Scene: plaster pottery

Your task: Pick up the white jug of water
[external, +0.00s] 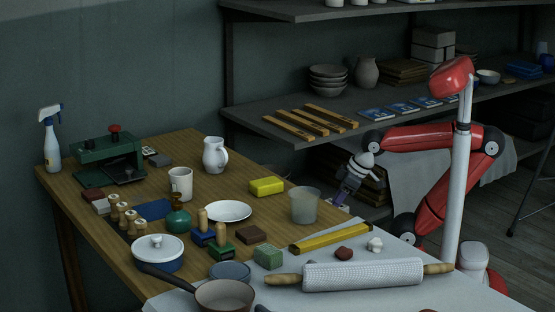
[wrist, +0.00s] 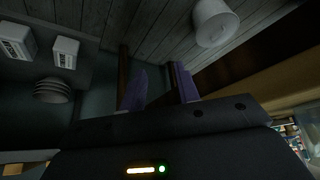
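The white jug (external: 214,155) stands upright on the wooden table, near its far edge, in the external view. It has a handle on its right side; its contents cannot be seen. My gripper (external: 341,200) is beyond the table's right side, well to the right of the jug and apart from it. In the wrist view my gripper (wrist: 157,80) shows two purple fingers spread apart with nothing between them. I cannot make out the jug in the wrist view.
A white mug (external: 181,184) is left of the jug. A shelf (external: 262,123) runs behind.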

